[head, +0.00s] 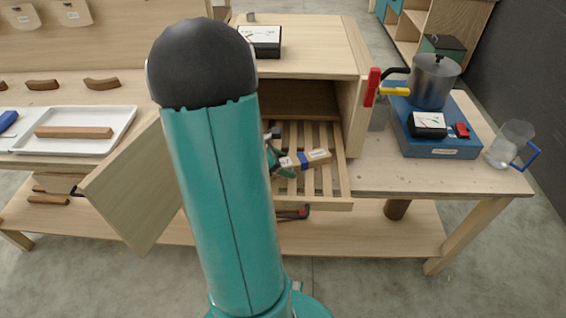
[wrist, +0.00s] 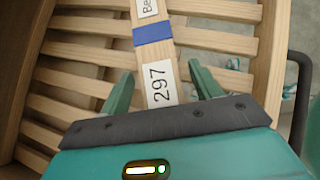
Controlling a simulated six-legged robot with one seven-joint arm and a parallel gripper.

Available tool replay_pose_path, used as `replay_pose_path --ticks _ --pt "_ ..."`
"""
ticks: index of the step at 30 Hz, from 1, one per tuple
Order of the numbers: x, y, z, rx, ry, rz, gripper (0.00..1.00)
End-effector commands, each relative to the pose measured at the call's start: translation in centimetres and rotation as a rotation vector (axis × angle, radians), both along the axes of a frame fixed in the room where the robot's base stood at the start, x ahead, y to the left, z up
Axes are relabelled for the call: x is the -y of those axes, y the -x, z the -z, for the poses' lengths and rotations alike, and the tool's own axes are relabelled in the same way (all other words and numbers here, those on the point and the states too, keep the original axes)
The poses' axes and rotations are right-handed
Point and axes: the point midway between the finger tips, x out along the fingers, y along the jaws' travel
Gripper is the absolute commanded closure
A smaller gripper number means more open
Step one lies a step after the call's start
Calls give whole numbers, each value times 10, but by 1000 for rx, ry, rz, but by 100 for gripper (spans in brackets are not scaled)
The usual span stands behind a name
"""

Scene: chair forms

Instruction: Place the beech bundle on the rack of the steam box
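The beech bundle (head: 318,156) is a pale wood strip with a blue band and white labels; one label reads 297. It lies on the slatted rack (head: 338,183) in the open front of the steam box (head: 345,48). The bundle also shows in the wrist view (wrist: 153,60), lying across the slats. My gripper (head: 277,158) is partly hidden behind my arm in the head view. In the wrist view my gripper (wrist: 163,85) has its two green fingers spread either side of the bundle's near end, with a gap on each side.
The steam box door (head: 135,185) hangs open at left. A white tray (head: 120,118) with a wood strip (head: 73,132) lies further left. At right are a blue burner (head: 435,147) with a metal pot (head: 433,82), a red-handled valve (head: 372,87) and a glass jug (head: 511,145).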

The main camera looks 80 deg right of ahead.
Motion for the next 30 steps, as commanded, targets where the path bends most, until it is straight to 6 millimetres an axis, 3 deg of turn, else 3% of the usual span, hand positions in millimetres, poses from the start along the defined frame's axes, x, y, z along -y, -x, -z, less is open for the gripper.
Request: replay_pose_path --ticks 8,21,30 --pt "-1 -3 -7 0 2 0 37" --pt "-37 -53 -68 2 3 -3 37" --pt "-49 -69 -88 2 1 0 37"
